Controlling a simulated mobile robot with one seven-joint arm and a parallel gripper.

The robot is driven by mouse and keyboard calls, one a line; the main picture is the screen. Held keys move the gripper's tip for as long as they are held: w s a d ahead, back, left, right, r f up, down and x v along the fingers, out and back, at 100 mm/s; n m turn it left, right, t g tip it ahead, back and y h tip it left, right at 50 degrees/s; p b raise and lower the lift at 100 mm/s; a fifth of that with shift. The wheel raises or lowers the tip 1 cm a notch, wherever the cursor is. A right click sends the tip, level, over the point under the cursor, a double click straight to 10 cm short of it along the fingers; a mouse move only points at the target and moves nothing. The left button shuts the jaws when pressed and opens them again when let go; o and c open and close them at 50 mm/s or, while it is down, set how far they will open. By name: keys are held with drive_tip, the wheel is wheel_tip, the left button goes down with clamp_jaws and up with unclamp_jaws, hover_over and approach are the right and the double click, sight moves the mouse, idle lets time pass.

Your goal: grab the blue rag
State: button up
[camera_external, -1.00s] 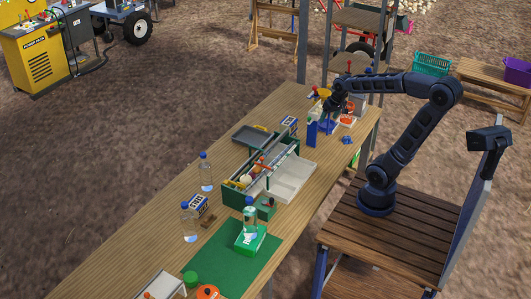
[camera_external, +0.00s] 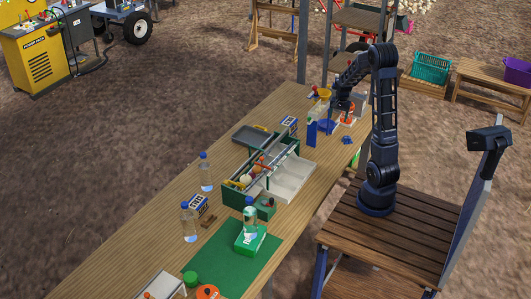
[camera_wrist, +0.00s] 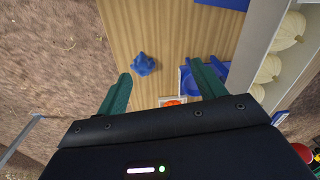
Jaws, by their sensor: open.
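The blue rag (camera_external: 347,140) is a small crumpled heap on the wooden table near its right edge. In the wrist view the blue rag (camera_wrist: 144,64) lies on bare wood, ahead of and between the two green fingers. My gripper (camera_wrist: 163,90) is open and empty, with its fingers wide apart. In the external view my gripper (camera_external: 338,112) hangs over the far end of the table, close to the rag but apart from it. The exact height above the table is hard to tell.
A blue holder (camera_wrist: 190,78) sits by the right finger in the wrist view. A blue box (camera_external: 311,133) stands left of the rag. The open green toolbox (camera_external: 240,197) and bottles (camera_external: 206,172) are nearer the camera. Bare wood surrounds the rag.

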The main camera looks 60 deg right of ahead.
drive_tip(key=s+d+f+m, duration=0.3)
drive_tip(key=s+d+f, duration=0.1)
drive_tip(key=d+f, duration=0.4)
hover_over(348, 137)
drive_tip(key=shift+g, duration=0.4)
drive_tip(key=f, duration=0.5)
drive_tip(key=shift+w+a+f, duration=0.1)
drive_tip(key=shift+w+f, duration=0.2)
drive_tip(key=shift+f, duration=0.05)
drive_tip(key=shift+s+f, duration=0.15)
drive_tip(key=shift+f, duration=2.45)
drive_tip(key=c, duration=1.1)
drive_tip(key=shift+o, duration=0.2)
drive_tip(key=shift+r, duration=0.1)
